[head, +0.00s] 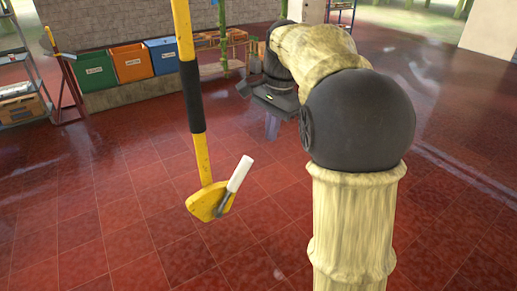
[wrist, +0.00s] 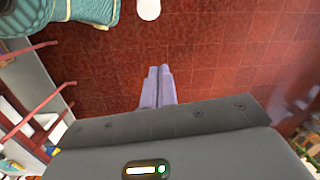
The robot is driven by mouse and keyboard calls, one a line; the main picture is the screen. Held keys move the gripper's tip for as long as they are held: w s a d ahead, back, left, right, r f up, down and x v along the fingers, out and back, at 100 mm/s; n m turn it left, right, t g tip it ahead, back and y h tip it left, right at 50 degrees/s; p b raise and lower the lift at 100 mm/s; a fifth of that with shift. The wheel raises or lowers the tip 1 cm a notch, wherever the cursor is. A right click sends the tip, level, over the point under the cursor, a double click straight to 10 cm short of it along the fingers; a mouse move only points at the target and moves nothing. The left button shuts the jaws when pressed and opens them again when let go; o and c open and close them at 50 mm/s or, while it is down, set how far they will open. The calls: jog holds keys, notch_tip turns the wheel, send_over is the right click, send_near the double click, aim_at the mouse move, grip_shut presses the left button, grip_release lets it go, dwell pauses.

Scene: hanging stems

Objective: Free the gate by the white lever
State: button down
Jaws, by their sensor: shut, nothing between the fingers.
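The white lever (head: 239,174) slants up to the right from a grey mount on the yellow plate (head: 207,202). That plate is at the lower end of a yellow bar (head: 181,20) with a black sleeve (head: 191,95). I cannot tell which part is the gate. My gripper (head: 272,128) is up and to the right of the lever in the head view, apart from it, its pale fingers pointing down. In the wrist view the fingers (wrist: 159,72) are together and empty. A white rounded end (wrist: 149,9), possibly the lever's, shows beyond them at the top edge.
Green (head: 97,74), orange (head: 131,63) and blue (head: 163,55) bins stand along a low wall at the back left. A metal shelf (head: 22,70) is at the far left. A ribbed teal object (wrist: 90,9) shows in the wrist view. The red tiled floor (head: 130,245) is largely clear.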

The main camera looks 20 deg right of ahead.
jog(key=a+f, duration=0.1)
jog(key=s+a+f+p, duration=0.1)
jog(key=a+f, duration=0.1)
jog(key=f, duration=0.1)
jog(key=shift+s+a+p, duration=0.25)
jog(key=shift+a+p, duration=0.15)
jog(key=shift+a+r, duration=0.1)
